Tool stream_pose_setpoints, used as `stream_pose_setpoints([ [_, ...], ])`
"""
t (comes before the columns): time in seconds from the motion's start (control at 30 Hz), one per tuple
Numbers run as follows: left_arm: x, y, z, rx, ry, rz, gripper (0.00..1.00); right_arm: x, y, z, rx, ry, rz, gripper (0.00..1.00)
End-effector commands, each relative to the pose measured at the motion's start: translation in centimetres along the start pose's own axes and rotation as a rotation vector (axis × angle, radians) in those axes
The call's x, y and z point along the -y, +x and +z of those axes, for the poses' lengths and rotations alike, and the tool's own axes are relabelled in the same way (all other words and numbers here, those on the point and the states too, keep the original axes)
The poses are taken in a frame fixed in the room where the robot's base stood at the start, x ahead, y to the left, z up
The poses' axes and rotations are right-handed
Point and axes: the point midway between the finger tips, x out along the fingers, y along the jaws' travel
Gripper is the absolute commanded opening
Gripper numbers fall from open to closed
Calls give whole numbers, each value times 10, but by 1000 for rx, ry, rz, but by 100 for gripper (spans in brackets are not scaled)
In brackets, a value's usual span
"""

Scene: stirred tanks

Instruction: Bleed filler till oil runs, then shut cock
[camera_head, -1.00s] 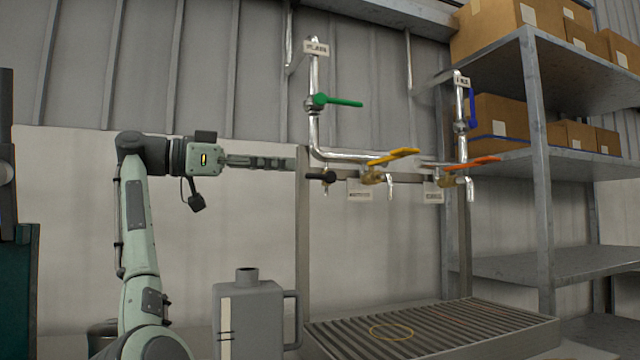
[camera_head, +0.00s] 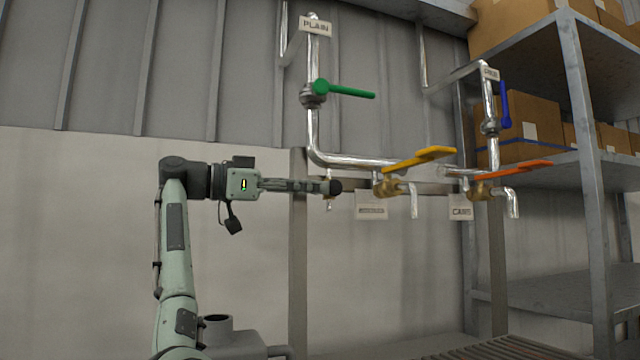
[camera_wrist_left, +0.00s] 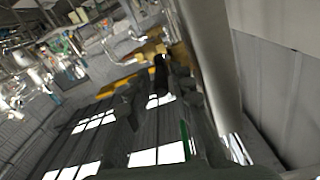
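My left gripper (camera_head: 318,187) points right, its fingertips at a small black knob (camera_head: 336,187) on a brass fitting left of the pipe run. Whether the fingers are closed on the knob cannot be told. In the left wrist view, a dark knob-like shape (camera_wrist_left: 160,76) shows close ahead, with brass (camera_wrist_left: 150,47) behind it. A yellow-handled brass cock (camera_head: 388,187) and an orange-handled one (camera_head: 482,190) sit to the right, each with a downturned spout. No oil shows at either spout. My right gripper is not in view.
A green-handled valve (camera_head: 316,93) is on the pipe marked PLAIN, and a blue-handled one (camera_head: 505,110) on the right pipe. A grey jug (camera_head: 245,340) stands below my left arm. A slatted drip tray (camera_head: 490,348) lies lower right. Metal shelving (camera_head: 590,150) stands right.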

Motion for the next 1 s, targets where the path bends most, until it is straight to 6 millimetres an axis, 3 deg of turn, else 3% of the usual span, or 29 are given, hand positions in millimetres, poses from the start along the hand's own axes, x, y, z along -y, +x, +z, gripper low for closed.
stream_pose_setpoints([
  [0.2, 0, 19, -1, 0, 0, 1, 22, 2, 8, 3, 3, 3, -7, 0],
  [0.47, 0, 20, 0, 1, 1, 0, 22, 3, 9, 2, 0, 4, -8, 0],
  [0.67, 0, 20, 0, 1, 1, 0, 0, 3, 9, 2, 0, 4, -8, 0],
  [0.9, 0, 20, 2, -7, 1, -2, 0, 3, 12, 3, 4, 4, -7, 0],
  [1.0, -1, 20, 6, -37, 1, -10, 0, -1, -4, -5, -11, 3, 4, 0],
])
